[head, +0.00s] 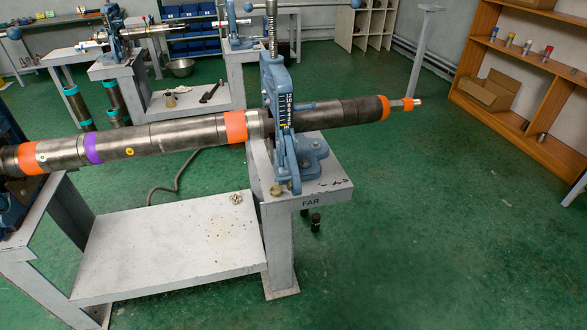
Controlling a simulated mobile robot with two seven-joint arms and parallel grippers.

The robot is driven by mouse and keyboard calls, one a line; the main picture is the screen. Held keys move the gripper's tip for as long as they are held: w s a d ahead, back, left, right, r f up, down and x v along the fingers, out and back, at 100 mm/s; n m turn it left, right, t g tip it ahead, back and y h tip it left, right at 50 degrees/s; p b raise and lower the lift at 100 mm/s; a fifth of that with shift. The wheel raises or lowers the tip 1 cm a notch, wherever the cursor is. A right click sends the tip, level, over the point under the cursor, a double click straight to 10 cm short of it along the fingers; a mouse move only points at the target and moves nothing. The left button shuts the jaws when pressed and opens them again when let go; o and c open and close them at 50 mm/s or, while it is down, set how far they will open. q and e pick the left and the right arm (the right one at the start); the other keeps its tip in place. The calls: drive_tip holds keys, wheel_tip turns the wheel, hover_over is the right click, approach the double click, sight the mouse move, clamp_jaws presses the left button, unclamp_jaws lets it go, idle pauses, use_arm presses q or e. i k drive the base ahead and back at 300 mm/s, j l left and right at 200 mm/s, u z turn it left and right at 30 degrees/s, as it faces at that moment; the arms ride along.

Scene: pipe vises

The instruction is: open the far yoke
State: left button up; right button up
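The far yoke (273,78) is a blue metal frame standing upright on the far stand (322,190), whose front edge is marked FAR. It rises over the long steel pipe (190,134), which passes through it. A number scale (284,111) is on its side, and a threaded screw (271,25) with a cross handle stands out of its top. The blue vise base (309,152) is bolted to the stand. A small brass-coloured piece (276,190) sits at the yoke's lower front. The latch details are too small to tell. Neither of my grippers is in view.
A low grey shelf (170,245) joins the two stands under the pipe. The pipe's thin end (405,104) sticks out to the right. A wooden shelf unit (530,80) with a cardboard box (489,92) is at the far right. The green floor on the right is clear.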

sight(273, 72)
drive_tip(key=i+l, duration=1.55)
drive_tip(key=l, duration=0.2)
drive_tip(key=j+u, duration=0.05)
